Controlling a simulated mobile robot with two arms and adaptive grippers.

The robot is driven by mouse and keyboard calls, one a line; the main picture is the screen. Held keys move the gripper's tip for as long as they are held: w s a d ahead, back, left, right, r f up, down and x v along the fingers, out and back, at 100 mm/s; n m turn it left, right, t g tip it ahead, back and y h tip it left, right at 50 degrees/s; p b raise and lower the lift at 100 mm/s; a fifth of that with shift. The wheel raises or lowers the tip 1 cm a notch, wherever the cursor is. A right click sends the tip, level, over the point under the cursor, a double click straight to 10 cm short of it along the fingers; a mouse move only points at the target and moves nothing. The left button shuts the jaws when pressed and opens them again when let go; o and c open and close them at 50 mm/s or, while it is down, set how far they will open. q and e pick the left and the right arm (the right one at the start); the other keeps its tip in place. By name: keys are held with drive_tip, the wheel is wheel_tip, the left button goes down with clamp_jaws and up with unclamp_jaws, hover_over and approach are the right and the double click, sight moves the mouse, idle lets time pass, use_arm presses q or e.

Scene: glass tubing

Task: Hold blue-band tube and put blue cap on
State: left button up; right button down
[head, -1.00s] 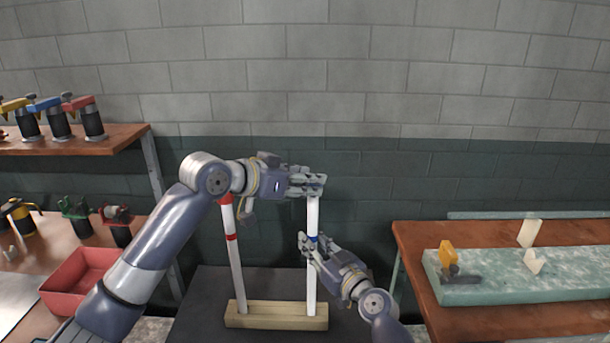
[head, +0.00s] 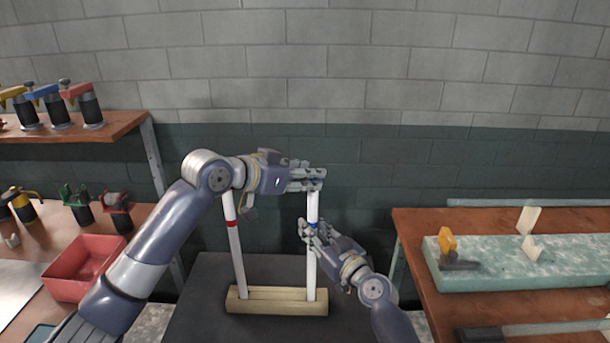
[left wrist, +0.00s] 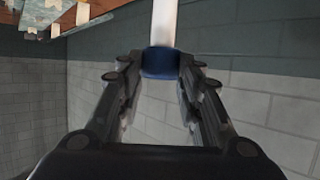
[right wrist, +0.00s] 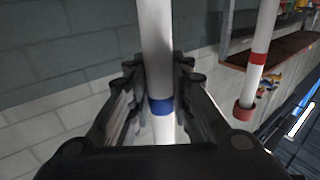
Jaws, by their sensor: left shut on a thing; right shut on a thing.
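The white blue-band tube (head: 312,270) stands upright at the right end of a wooden base (head: 277,300). My right gripper (head: 309,233) is shut on it just below its blue band (head: 313,223); the band also shows in the right wrist view (right wrist: 160,106). My left gripper (head: 310,178) is at the tube's top, shut on the blue cap (left wrist: 160,63). In the left wrist view the cap meets the white tube in line. The fingers hide the cap in the head view, and I cannot tell how deep it sits.
A red-band tube (head: 235,255) stands at the base's left end, its red cap (right wrist: 243,111) visible in the right wrist view. A red bin (head: 85,270) and clamps are at left. A bench with a green slab (head: 520,265) is at right.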

use_arm(q)
drive_tip(key=o, duration=0.9)
drive_tip(key=v, duration=1.2)
